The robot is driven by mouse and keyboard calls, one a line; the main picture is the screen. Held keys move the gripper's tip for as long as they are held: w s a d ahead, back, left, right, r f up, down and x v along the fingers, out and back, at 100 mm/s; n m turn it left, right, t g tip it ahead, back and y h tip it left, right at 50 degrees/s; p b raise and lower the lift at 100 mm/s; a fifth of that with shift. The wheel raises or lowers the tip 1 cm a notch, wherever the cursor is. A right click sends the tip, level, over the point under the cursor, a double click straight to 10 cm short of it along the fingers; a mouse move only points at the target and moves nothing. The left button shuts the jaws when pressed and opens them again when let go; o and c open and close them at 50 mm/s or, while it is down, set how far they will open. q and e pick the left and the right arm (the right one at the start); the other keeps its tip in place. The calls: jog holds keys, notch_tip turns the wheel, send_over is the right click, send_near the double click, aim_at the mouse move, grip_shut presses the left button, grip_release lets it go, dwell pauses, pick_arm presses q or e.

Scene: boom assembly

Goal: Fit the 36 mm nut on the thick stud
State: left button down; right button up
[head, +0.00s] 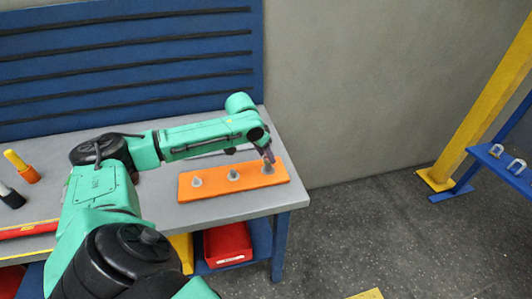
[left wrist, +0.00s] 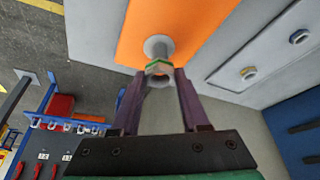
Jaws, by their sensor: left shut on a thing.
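The orange board (head: 215,190) lies on the bench and carries three upright grey studs. The right-end stud (head: 268,169) has my left gripper (head: 269,155) right over it. In the left wrist view, my left gripper (left wrist: 158,75) has its purple fingers shut on a hex nut (left wrist: 158,68) with a green band. The stud (left wrist: 161,47) with its round base shows just beyond the nut, in line with it. I cannot tell whether the stud's tip is inside the nut. The middle stud (head: 233,174) and left stud (head: 196,182) stand bare. My right gripper is not in view.
The grey bench (head: 240,212) ends just right of the board. A yellow-and-orange tool (head: 22,168) stands at the left. A red bin (head: 228,245) is below.

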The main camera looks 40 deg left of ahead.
pick_arm(q)
jog(key=shift+f, duration=0.8)
dwell(0.5)
dwell(0.5)
jog(key=shift+p, duration=0.6)
jog(key=shift+f+b, duration=0.45)
jog(key=shift+f, duration=0.55)
jog(key=shift+c, duration=1.6)
grip_release()
jog(key=b+v, duration=0.1)
jog(key=v, duration=1.3)
jog(key=shift+r, duration=0.25)
